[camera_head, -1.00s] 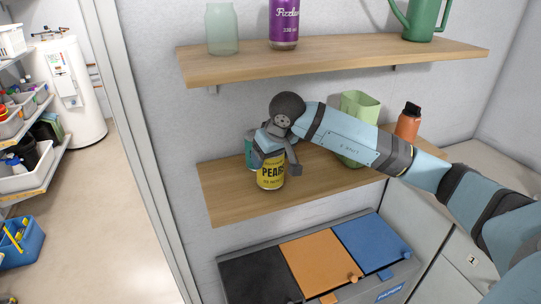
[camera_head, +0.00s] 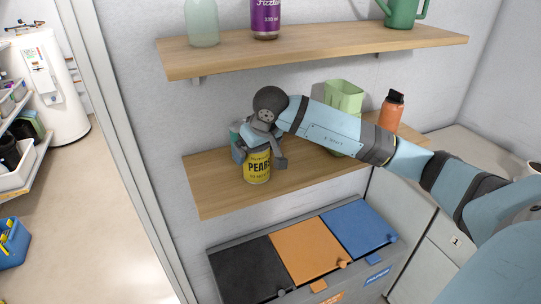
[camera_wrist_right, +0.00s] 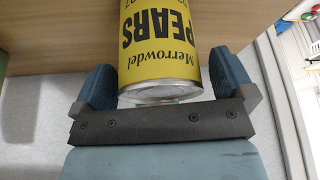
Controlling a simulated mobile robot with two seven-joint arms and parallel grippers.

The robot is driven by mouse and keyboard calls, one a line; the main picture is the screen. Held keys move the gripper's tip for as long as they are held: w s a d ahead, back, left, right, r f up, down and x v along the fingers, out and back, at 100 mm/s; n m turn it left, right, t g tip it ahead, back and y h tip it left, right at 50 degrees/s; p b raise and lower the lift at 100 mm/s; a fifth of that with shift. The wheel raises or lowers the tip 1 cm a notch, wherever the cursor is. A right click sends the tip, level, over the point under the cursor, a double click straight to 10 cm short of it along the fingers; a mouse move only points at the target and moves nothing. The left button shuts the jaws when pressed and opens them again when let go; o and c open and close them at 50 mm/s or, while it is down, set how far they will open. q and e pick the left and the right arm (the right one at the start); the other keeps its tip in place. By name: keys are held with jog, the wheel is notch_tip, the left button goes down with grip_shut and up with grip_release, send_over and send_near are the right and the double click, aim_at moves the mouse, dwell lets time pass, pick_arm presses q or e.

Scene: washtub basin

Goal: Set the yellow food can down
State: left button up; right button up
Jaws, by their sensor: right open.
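The yellow food can (camera_head: 257,171), labelled "PEARS", stands upright on the lower wooden shelf (camera_head: 215,196), near its front left edge. My right gripper (camera_head: 261,158) is at the can's upper part, and its jaws are open. In the right wrist view, the can (camera_wrist_right: 160,45) lies between the two blue-grey fingers of the right gripper (camera_wrist_right: 165,85), with a gap visible on each side. The can's far side is hidden. My left gripper is not in view.
A teal object (camera_head: 234,133) stands partly hidden behind my right gripper. A green container (camera_head: 343,97) and an orange bottle (camera_head: 391,110) stand farther right on this shelf. The upper shelf (camera_head: 320,45) is overhead. Lidded bins (camera_head: 305,251) are below.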

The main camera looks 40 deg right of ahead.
jog(key=v, duration=0.3)
jog(key=shift+s+b, duration=0.15)
jog(key=shift+b, duration=0.25)
jog(key=s+b, duration=0.3)
jog(key=s, duration=0.8)
jog(key=s+a+f+m+y, duration=0.2)
jog(key=a+f+m+y, duration=0.1)
jog(key=a+m+y, duration=0.7)
jog(key=s+a+f+m+y, duration=0.35)
jog(key=a+m+y, duration=0.55)
jog(key=a+m, duration=0.3)
jog(key=w+d+f+m+t+h, duration=0.15)
jog(key=f+m+t+h, duration=0.35)
jog(key=m, duration=0.9)
jog(key=w+d+f+m+t+h, duration=0.1)
jog(key=d+f+m+t+h, duration=0.15)
jog(key=f+m+t, duration=0.8)
jog(key=s+f+m+g+h, duration=0.4)
jog(key=s+f+m, duration=0.2)
jog(key=m, duration=0.5)
jog(key=s+f+m+g+h, duration=0.4)
jog(key=s+f+m+g, duration=0.1)
jog(key=f+m, duration=0.5)
jog(key=shift+s+d+m, duration=0.35)
jog(key=shift+s+m, duration=0.1)
jog(key=shift+m, duration=0.2)
